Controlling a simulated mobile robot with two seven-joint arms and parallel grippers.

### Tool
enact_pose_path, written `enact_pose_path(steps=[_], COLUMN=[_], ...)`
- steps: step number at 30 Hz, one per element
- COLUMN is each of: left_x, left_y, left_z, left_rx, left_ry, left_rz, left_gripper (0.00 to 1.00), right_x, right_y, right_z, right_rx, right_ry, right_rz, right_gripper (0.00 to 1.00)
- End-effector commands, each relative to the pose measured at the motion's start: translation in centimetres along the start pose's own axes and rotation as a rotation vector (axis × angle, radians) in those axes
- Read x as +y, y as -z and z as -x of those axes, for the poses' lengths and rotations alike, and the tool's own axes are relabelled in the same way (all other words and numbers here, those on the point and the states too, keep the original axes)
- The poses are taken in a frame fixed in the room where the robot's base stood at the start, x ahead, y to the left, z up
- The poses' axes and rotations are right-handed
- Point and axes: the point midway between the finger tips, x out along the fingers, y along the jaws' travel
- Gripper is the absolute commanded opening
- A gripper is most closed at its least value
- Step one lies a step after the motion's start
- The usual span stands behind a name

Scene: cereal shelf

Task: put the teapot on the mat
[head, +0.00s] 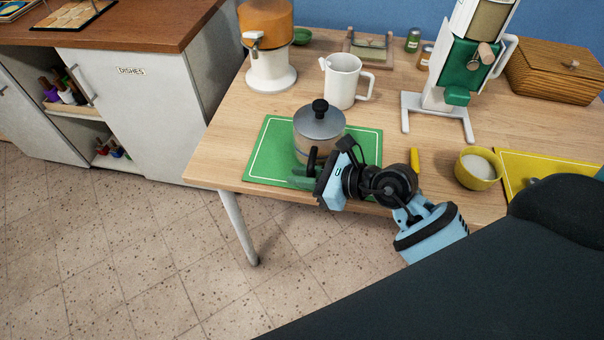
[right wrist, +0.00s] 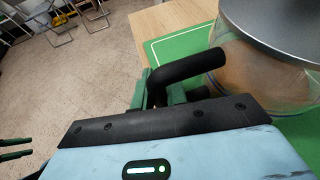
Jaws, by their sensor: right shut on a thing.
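In the right wrist view the black handle (right wrist: 190,68) runs between the green fingers (right wrist: 160,92), and the pot's body (right wrist: 265,75) shows at the right.
A white pitcher (head: 342,82) stands behind the mat. An orange-topped dispenser (head: 268,50) is at the back left, and a green and white machine (head: 462,65) at the back right. A yellow bowl (head: 478,168) and yellow mat (head: 540,168) lie to the right.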

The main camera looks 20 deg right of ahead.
Motion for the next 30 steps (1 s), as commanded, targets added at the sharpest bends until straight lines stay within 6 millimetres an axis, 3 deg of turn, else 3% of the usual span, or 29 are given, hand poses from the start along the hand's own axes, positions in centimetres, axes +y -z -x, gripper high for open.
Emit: enact_pose_path(steps=[6,7,12,23,30], left_x=[0.0,0.0,0.0,0.1,0.1], left_y=[-0.1,-0.1,-0.1,-0.3,-0.4], left_z=[-0.1,-0.1,0.0,0.3,0.3], left_rx=[-0.001,-0.001,-0.002,-0.007,-0.009], left_ry=[0.0,0.0,0.0,-0.001,-0.001], left_rz=[0.001,0.001,0.001,0.002,0.002], left_gripper=[0.36,0.36,0.36,0.36,0.36], right_x=[-0.1,0.0,0.0,0.0,0.0], right_y=[0.0,0.3,0.2,-0.1,0.1], right_z=[-0.1,-0.1,-0.1,0.2,3.9], right_rx=[-0.005,0.0,-0.001,0.0,0.003], right_ry=[0.002,0.0,0.0,0.001,0.001], right_rz=[0.004,0.0,0.0,0.001,0.002], right_gripper=[0.0,0.15,0.36,0.36,0.36])
